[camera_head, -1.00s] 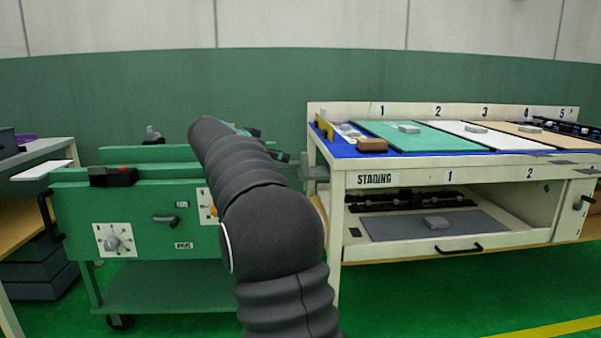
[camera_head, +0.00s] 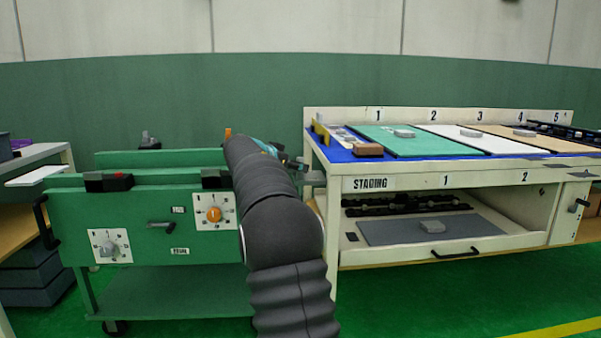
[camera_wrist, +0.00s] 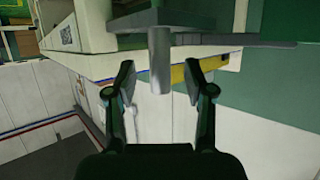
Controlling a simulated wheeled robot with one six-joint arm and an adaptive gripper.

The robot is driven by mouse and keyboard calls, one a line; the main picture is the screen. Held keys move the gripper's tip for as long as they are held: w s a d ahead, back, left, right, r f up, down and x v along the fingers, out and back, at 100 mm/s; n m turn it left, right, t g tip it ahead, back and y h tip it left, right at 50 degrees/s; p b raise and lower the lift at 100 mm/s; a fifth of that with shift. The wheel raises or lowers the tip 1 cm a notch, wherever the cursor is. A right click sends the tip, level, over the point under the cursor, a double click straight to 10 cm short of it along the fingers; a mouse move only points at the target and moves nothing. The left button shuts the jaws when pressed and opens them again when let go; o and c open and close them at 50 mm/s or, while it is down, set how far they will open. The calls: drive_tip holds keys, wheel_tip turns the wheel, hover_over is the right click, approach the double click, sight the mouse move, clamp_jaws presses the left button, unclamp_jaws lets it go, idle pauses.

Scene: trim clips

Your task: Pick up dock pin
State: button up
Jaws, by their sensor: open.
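I take the grey cylinder in the wrist view to be the dock pin (camera_wrist: 160,62). It juts out from a dark green block at the top of that view. My gripper (camera_wrist: 160,74) is open, with one black finger on each side of the pin. The pin's free end shows between the fingers, with a visible gap on both sides. In the head view my gripper (camera_head: 285,156) is mostly behind my arm, between the green cart and the staging bench, and I cannot make out the pin there.
The green cart (camera_head: 75,225) with its dials stands on the left. The cream staging bench (camera_head: 415,184), with coloured mats on top and an open lower shelf, stands close on the right. A grey side table (camera_head: 45,155) is at the far left. Green floor is clear at front right.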

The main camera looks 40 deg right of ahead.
sight(300, 179)
drive_tip(key=shift+x, duration=1.5)
clamp_jaws()
